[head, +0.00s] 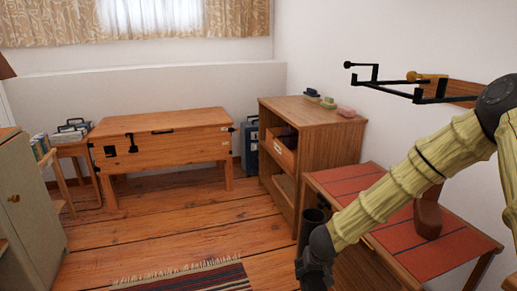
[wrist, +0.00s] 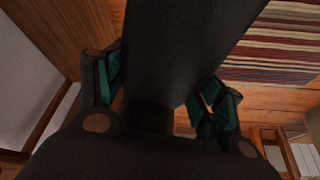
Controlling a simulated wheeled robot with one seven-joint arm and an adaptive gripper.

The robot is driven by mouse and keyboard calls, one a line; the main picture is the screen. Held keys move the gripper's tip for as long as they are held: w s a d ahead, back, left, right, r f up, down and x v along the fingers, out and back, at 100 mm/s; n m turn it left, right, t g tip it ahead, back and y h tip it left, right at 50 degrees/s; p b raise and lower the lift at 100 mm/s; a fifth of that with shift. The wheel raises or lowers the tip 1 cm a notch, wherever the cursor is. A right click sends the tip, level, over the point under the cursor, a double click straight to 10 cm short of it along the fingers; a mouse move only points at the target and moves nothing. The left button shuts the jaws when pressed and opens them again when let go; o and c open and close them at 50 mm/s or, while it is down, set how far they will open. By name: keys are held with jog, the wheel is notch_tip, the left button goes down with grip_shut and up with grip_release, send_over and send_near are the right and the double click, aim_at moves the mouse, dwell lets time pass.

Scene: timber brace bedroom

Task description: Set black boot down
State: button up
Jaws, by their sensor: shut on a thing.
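My gripper (head: 316,270) is low at the bottom centre-right of the head view, beside the front of the low bench. It is shut on the black boot (head: 312,226), whose dark, tube-like shaft rises above the gripper. In the wrist view the boot (wrist: 185,50) is a large dark shape between the green pads of my gripper (wrist: 160,98). The boot's lower part is hidden, and I cannot tell whether it touches anything below.
The low bench (head: 452,258) has red panels and carries a brown boot (head: 428,217). A wooden cabinet (head: 332,150) stands behind it, with a wall rack (head: 450,92) above. A striped rug (head: 190,282) lies on the floor. Open floor (head: 160,235) lies left, before the wooden chest (head: 165,128).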

jog(key=p+v, duration=3.3)
jog(key=p, duration=0.1)
jog(key=shift+w, duration=0.2)
jog(key=shift+d, duration=0.15)
